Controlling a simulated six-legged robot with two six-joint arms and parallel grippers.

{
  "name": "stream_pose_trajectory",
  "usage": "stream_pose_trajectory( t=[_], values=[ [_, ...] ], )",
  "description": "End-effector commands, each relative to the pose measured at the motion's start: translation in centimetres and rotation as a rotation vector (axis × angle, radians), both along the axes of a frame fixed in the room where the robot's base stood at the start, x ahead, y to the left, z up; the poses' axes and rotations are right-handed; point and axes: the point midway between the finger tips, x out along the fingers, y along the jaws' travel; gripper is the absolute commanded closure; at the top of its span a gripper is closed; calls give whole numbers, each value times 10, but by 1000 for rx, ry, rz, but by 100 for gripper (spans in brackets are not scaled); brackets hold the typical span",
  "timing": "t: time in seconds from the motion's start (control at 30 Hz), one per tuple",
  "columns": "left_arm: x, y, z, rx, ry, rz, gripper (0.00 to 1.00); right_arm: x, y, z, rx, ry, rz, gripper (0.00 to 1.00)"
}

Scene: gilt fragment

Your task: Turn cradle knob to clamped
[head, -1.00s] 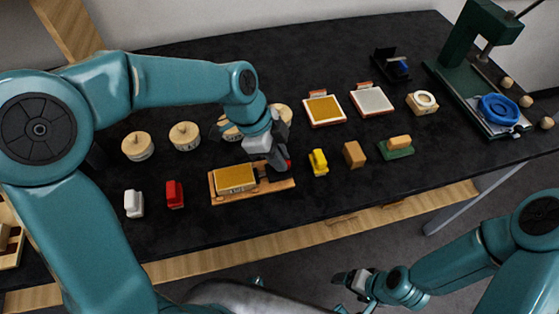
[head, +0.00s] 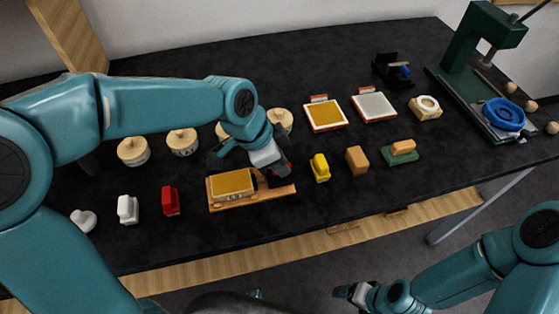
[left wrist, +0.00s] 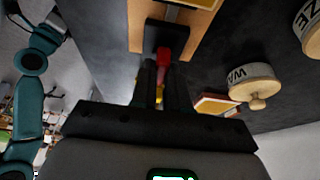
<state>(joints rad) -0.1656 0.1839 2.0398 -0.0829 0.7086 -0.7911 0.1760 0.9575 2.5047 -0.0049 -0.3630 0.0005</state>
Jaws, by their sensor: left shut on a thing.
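The cradle (head: 275,193) is a wooden board near the table's front edge, with a gold-topped block (head: 231,184) lying on its left part. Its red knob (left wrist: 164,53) sits by a dark block at the board's end and shows between my left fingers in the left wrist view. My left gripper (head: 281,172) is over the right part of the cradle, shut on the red knob; it also shows in the left wrist view (left wrist: 162,72). The fingers hide most of the knob, so its exact setting cannot be read. My right gripper (head: 346,292) hangs low, away from the table; its jaws are too small to judge.
Round wooden-lidded pots (head: 182,142) stand behind the cradle. Red (head: 171,201) and white (head: 128,209) blocks lie to its left, a yellow block (head: 320,167) close to its right. A green press (head: 482,60) stands at the far right.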

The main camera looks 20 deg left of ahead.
Motion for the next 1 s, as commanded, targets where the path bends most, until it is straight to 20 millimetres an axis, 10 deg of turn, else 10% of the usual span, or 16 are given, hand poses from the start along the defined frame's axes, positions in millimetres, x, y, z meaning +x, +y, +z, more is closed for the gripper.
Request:
stream_pose_trajectory(
  t=[0.27, 0.3, 0.37, 0.73, 1.0],
  values=[
    [0, 1, 1, 2, -1, 0, 100, 0, 0, 0, 0, 0, 0, 16],
    [0, 1, 1, 2, -1, 0, 75, 0, 0, 0, 0, 0, 0, 16],
    [0, 1, 1, 2, -1, 0, 60, 0, 0, 0, 0, 0, 0, 16],
    [-1, 2, 6, 0, -2, 0, 60, 0, 0, 1, 0, 0, 0, 16],
    [-13, 21, 62, -1, -7, 2, 60, 0, 0, 7, 0, 0, 0, 16]
  ],
)
